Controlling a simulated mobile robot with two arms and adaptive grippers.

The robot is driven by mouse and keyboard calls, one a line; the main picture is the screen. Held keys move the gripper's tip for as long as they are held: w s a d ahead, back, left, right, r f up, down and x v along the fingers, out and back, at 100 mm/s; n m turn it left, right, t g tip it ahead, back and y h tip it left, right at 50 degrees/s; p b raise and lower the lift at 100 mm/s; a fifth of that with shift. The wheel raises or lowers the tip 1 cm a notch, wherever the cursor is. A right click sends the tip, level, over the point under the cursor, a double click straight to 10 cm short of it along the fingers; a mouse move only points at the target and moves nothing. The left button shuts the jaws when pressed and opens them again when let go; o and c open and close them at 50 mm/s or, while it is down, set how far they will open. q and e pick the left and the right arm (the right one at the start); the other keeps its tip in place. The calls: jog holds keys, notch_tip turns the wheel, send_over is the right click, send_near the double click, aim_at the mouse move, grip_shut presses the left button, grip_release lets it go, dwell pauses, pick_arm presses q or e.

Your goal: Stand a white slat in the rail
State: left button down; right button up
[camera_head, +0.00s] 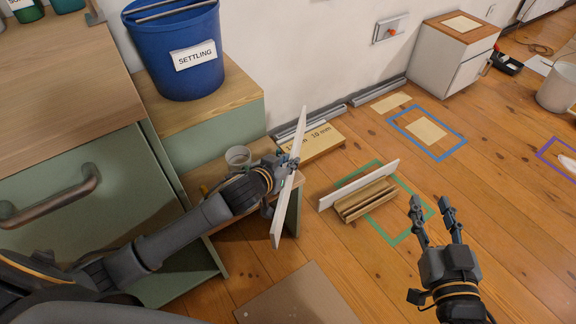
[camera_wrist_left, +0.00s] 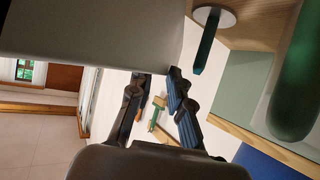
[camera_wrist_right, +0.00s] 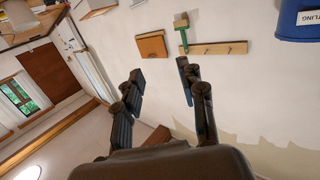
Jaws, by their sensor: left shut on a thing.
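My left gripper (camera_head: 288,163) is shut on a long white slat (camera_head: 278,222), gripped near its middle and tilted steeply, to the left of the rail. The wooden grooved rail (camera_head: 366,201) is on the floor within a green tape outline (camera_head: 410,231). Another white slat (camera_head: 358,184) stands on its long edge along the rail's far side; I cannot tell whether it sits in a groove. My right gripper (camera_head: 434,217) is open and empty, to the right of the rail, and its spread fingers also show in the right wrist view (camera_wrist_right: 160,95).
A wooden board marked 10 mm (camera_head: 313,142) lies behind the held slat. A low bench (camera_head: 235,172) with a white cup (camera_head: 238,157) is beside my left arm. A brown sheet (camera_head: 299,298) lies in front. A blue tape outline (camera_head: 452,154) is farther right.

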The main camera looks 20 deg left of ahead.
pick_arm(q)
jog(key=shift+f, duration=0.3)
pick_arm(e)
jog(key=shift+w+a+r+t, duration=0.1)
jog(key=shift+r+t, duration=0.2)
jog(key=shift+r, duration=0.25)
jog(key=shift+w+a+r+t, duration=0.1)
jog(key=shift+r+t, duration=0.2)
jog(key=shift+r, duration=0.2)
pick_arm(q)
jog(key=c, duration=1.7)
grip_release()
jog(key=shift+f, duration=0.2)
jog(key=o, duration=0.5)
pick_arm(e)
jog(key=shift+r, duration=0.1)
pick_arm(q)
jog(key=shift+r, duration=0.1)
